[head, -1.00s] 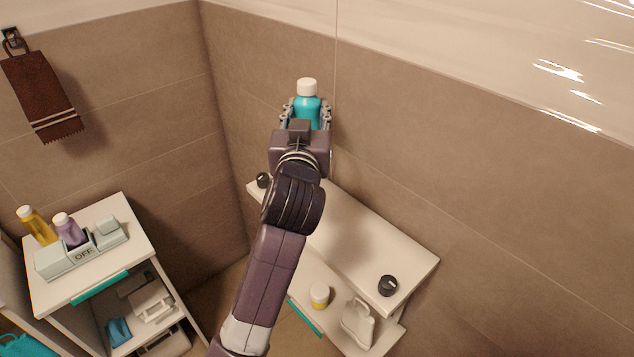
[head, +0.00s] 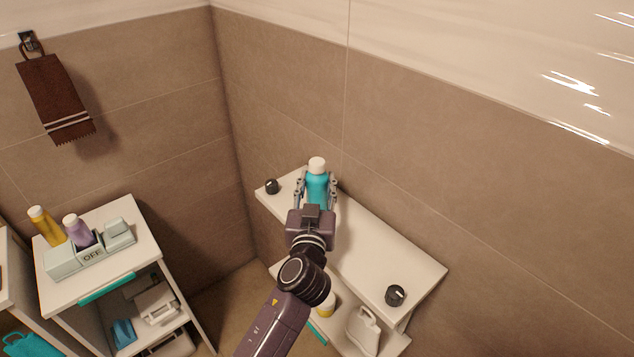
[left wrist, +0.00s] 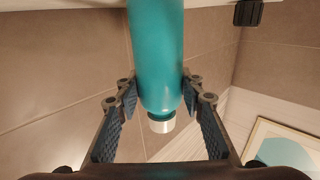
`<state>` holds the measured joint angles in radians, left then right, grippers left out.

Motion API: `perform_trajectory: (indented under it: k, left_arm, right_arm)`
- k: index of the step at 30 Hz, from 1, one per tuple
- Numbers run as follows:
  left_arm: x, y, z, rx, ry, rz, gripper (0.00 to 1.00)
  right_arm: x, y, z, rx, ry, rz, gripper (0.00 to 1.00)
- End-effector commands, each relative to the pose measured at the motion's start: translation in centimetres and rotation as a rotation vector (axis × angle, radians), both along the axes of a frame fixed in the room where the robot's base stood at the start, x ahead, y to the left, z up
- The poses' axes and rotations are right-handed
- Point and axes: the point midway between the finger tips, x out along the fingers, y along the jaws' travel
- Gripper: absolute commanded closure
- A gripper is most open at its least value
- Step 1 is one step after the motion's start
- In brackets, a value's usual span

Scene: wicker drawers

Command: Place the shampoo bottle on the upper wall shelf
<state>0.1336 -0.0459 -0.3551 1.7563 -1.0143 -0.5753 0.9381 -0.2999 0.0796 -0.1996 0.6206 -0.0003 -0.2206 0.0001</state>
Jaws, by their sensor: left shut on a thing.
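The teal shampoo bottle (head: 317,188) with a white cap is upright in my left gripper (head: 317,192), in front of the back wall. The gripper is shut around its body, with one finger on each side; the left wrist view shows the bottle (left wrist: 157,55) between the fingers (left wrist: 160,92), cap toward the bottom of the picture. The white upper wall shelf (head: 375,245) lies below and around the bottle in the head view. My wrist hides the bottle's base there, so I cannot tell whether it touches the shelf. My right gripper is out of view.
Black knobs (head: 271,186) (head: 395,295) sit near the upper shelf's two ends; its middle looks clear. A lower shelf holds a yellowish jar (head: 326,306) and a white bottle (head: 363,329). A white cabinet (head: 140,232) with yellow and purple bottles stands left.

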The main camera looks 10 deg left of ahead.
Motion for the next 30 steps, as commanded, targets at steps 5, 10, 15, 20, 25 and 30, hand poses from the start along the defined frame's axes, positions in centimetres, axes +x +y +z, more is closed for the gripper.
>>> perform_trajectory:
  k: [5, 10, 15, 20, 25, 30]
  left_arm:
    - [0.0, 0.0, 0.2, 0.0, -0.002, 0.0, 0.94]
    - [0.0, 0.0, -0.3, 0.0, 0.0, 0.001, 0.63]
    - [0.0, 0.0, -0.2, 0.0, 0.0, 0.001, 0.47]
    - [0.0, 0.0, -0.2, 0.0, 0.0, 0.001, 0.47]
    - [0.0, 0.0, 0.1, 0.001, 0.0, 0.0, 0.47]
    - [-1.9, -0.3, -0.3, -0.002, 0.001, -0.001, 0.47]
  right_arm:
    - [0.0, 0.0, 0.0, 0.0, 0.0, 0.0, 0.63]
    - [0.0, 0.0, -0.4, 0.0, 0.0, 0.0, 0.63]
    - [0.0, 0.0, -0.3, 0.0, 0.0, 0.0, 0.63]
    - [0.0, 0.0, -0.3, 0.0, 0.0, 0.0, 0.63]
    - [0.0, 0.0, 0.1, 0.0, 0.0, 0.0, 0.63]
    - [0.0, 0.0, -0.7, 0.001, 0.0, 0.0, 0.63]
